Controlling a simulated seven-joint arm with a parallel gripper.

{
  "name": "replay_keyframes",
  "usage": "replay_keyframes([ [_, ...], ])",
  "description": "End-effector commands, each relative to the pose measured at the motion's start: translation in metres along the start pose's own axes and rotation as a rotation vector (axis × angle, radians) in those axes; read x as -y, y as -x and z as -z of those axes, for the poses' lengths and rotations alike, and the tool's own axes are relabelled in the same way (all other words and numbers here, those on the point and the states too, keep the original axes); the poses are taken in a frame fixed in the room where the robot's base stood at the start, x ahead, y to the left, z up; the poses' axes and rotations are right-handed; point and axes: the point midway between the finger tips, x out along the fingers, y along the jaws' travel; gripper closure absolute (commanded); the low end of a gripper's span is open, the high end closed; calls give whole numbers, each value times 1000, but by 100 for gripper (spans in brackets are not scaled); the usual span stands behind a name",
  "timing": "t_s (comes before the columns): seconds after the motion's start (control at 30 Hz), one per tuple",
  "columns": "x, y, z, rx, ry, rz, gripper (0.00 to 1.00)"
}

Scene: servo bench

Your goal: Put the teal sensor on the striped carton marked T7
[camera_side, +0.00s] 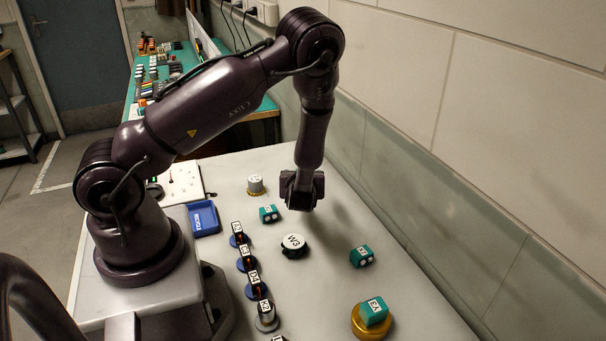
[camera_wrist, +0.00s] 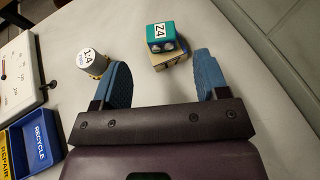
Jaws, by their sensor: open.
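My gripper (camera_side: 302,196) hangs above the far part of the bench in the side view. In the wrist view my gripper (camera_wrist: 163,64) is open, its two blue fingers apart with nothing between them. A teal sensor marked Z4 (camera_wrist: 160,33) sits on a small tan carton (camera_wrist: 170,60) beyond the fingertips. No T7 mark or clear stripes are readable on that carton. The side view shows a teal sensor (camera_side: 268,214), another teal sensor (camera_side: 361,256), and a teal sensor (camera_side: 374,311) on a round gold base (camera_side: 357,323). The Z4 sensor and its carton seem hidden behind my arm there.
A grey capped cylinder (camera_side: 255,184) stands left of my gripper; it also shows in the wrist view (camera_wrist: 92,64). A blue tray (camera_side: 204,219) lies left. A row of labelled dark pieces (camera_side: 247,258) and a white-topped W3 disc (camera_side: 293,246) stand nearer. A wall borders the right.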

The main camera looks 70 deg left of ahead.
Motion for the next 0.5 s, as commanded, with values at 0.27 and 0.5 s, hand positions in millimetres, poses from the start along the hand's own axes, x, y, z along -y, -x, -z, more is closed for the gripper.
replay_keyframes([
  [0.27, 0, 28, -6, 4, 26, -11, 32],
  [0.5, -12, 64, -74, 18, 419, -200, 32],
])
